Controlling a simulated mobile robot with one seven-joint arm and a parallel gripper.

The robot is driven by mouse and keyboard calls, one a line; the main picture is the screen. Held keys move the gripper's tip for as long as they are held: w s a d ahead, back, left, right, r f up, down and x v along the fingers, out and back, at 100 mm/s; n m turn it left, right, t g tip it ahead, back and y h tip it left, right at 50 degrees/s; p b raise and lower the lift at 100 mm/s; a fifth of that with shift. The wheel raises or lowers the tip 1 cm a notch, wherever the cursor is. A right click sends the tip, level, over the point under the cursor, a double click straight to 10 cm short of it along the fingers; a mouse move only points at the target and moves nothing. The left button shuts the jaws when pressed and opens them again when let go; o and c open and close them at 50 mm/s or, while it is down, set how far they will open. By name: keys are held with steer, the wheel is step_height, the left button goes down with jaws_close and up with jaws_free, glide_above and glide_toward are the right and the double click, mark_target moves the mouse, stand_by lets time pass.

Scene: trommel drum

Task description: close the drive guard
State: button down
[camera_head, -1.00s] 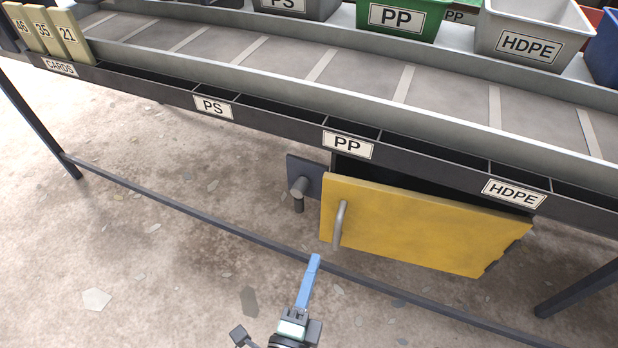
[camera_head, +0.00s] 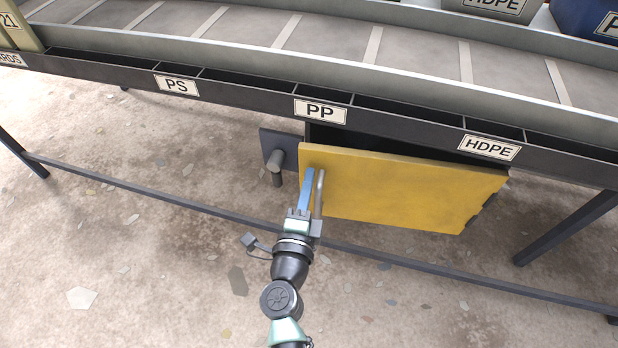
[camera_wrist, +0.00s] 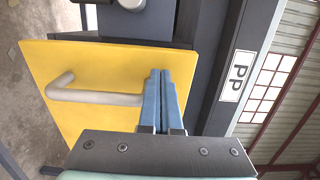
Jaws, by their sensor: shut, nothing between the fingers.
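The yellow drive guard (camera_head: 400,188) hangs under the conveyor, swung open, with a dark gap behind its top edge. Its grey bar handle (camera_head: 320,192) is near its left edge. The guard (camera_wrist: 85,75) and the handle (camera_wrist: 95,96) also show in the wrist view. My gripper (camera_head: 308,172) is shut and empty, its blue fingers together. The fingertips are in front of the guard's left part, just left of the handle in the head view. In the wrist view the fingers (camera_wrist: 166,75) lie beside the handle's end; I cannot tell whether they touch the guard.
A dark plate with a round grey peg (camera_head: 276,162) is left of the guard. The conveyor frame with a PP label (camera_head: 320,110) runs above it. A low rail (camera_head: 170,212) crosses beneath. A table leg (camera_head: 565,228) stands at right.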

mark_target(311, 164)
steer(key=shift+w+d, duration=0.1)
steer(key=shift+w, duration=0.4)
steer(key=x, duration=0.4)
steer(key=shift+w, duration=0.1)
steer(key=shift+w+r, duration=0.25)
steer(key=shift+r, duration=0.1)
